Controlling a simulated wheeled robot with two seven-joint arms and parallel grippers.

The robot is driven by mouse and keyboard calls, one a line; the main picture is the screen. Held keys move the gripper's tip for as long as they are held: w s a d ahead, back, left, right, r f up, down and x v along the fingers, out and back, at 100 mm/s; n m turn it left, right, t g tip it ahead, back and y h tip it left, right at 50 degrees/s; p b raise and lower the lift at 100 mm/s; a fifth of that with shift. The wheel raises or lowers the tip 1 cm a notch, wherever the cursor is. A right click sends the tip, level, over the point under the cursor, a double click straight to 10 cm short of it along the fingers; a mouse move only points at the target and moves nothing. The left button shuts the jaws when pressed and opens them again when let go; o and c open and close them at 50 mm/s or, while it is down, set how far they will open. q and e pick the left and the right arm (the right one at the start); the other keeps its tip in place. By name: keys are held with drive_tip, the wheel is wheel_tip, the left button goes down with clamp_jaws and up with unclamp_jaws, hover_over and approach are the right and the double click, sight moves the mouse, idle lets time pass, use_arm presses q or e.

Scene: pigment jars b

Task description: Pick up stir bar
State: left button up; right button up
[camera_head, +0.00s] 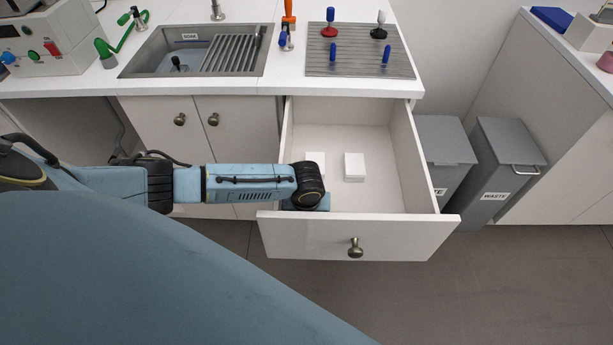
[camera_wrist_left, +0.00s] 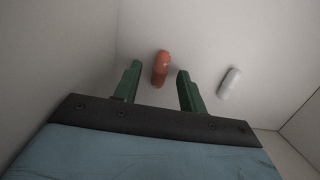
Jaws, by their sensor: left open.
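An orange-red capsule-shaped bar (camera_wrist_left: 160,68) lies on the drawer floor in the left wrist view. A white capsule-shaped bar (camera_wrist_left: 229,83) lies to its right. Either could be a stir bar by shape. My left gripper (camera_wrist_left: 159,72) is open, its two green fingers on either side of the orange-red bar in the picture, the white bar outside the right finger. I cannot tell how far above the floor the fingertips are. In the head view my left arm reaches into the open drawer (camera_head: 395,140) and hides its fingers and both bars. My right gripper is not in view.
Two white blocks, one (camera_head: 354,167) clear and one (camera_head: 316,160) partly behind my wrist, are in the drawer. Drawer walls surround my gripper closely. The counter (camera_head: 280,70) overhangs the back. Grey waste bins (camera_head: 507,165) stand right. The drawer's right side is free.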

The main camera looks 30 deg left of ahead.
use_arm(q)
drive_tip(key=shift+f, duration=0.2)
drive_tip(key=c, duration=0.9)
drive_tip(key=shift+r, duration=0.15)
